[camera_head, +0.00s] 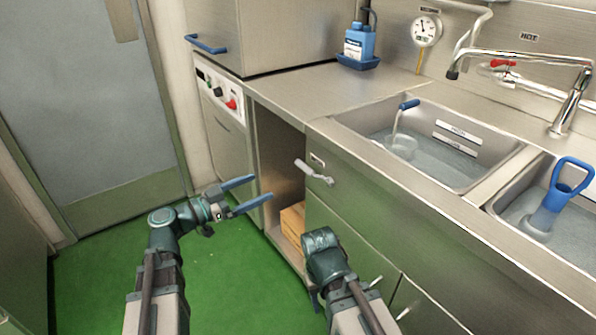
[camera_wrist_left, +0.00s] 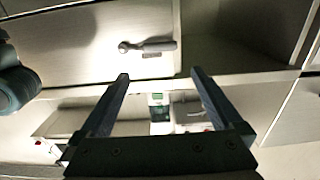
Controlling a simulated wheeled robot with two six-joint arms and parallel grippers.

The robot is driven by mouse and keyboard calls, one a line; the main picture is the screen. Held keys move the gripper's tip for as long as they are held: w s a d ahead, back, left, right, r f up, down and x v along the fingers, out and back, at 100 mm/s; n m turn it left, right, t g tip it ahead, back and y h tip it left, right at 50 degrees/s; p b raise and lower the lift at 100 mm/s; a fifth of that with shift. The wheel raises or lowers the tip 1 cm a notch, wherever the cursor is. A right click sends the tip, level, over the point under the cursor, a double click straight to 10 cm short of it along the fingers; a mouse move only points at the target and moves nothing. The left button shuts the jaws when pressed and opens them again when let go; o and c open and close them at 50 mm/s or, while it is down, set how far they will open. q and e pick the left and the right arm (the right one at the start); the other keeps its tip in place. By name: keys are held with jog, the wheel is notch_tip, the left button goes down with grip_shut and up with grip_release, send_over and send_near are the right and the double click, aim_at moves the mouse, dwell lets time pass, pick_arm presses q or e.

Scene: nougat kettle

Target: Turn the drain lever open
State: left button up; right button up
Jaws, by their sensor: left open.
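The drain lever (camera_head: 315,173) is a grey handle on the steel front panel below the left sink basin. It sticks out from its pivot toward the upper left. In the left wrist view the drain lever (camera_wrist_left: 152,46) lies beyond the fingertips, roughly level in the picture. My left gripper (camera_head: 261,188) is open and empty, its blue fingers pointing toward the lever from the left, with a gap between. The left wrist view shows both fingers (camera_wrist_left: 160,74) spread apart. My right gripper's housing (camera_head: 323,250) is below the lever; its fingers are mostly hidden.
A second basin has a blue-handled tool (camera_head: 569,178). An open bay with a wooden crate (camera_head: 292,220) lies under the counter. The green floor is clear on the left.

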aim_at(302, 168)
pick_arm(q)
jog(key=x, duration=1.4)
jog(key=shift+c, duration=0.3)
grip_shut()
